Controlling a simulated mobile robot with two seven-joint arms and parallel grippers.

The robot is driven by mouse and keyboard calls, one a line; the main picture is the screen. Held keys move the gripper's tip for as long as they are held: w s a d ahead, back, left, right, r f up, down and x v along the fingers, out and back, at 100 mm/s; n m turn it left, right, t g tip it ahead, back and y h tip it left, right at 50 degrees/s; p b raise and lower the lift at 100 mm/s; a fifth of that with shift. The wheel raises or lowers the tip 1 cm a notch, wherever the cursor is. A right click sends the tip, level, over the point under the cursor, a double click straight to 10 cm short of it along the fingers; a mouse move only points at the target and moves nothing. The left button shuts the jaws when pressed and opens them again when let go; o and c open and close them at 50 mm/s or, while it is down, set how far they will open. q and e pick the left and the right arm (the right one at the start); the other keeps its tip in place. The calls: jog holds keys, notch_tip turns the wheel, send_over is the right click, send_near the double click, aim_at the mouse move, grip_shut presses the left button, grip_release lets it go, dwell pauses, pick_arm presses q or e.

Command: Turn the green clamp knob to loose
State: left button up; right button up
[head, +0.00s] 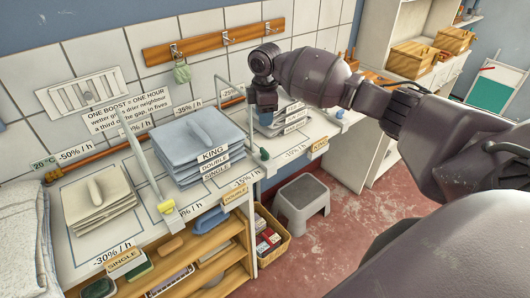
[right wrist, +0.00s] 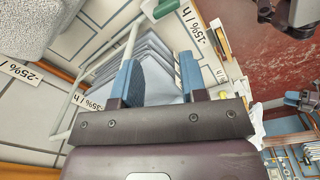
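The green clamp knob (head: 264,154) is small and dark green, at the foot of a pale clamp frame beside the folded stack at the right part of the counter. A green piece at the top edge of the right wrist view (right wrist: 165,9) looks like the same knob. My right gripper (head: 266,112) hangs above and behind the knob, over the stack, apart from the knob. In the right wrist view its two blue fingers (right wrist: 157,62) are spread, with nothing clearly held between them. I cannot read the knob's setting.
A similar frame with a yellow knob (head: 166,207) stands left of the blue-grey folded stack (head: 197,140). A beige stack (head: 98,205) lies further left. A grey step stool (head: 302,200) stands on the red floor.

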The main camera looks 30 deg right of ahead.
aim_at(265, 150)
jog(key=f+m+b, duration=0.8)
jog(key=m, duration=0.1)
jog(key=f+m+b, duration=0.4)
jog(key=m+b, duration=0.1)
jog(key=shift+s+a+g, duration=0.1)
jog(key=shift+s+g, duration=0.1)
jog(key=shift+g, duration=0.1)
pick_arm(q)
notch_tip(265, 150, down, 13)
jog(key=shift+w+d+g, duration=0.15)
jog(key=shift+d+g, duration=0.25)
jog(key=shift+d, duration=0.05)
pick_arm(e)
jog(key=shift+f, duration=0.7)
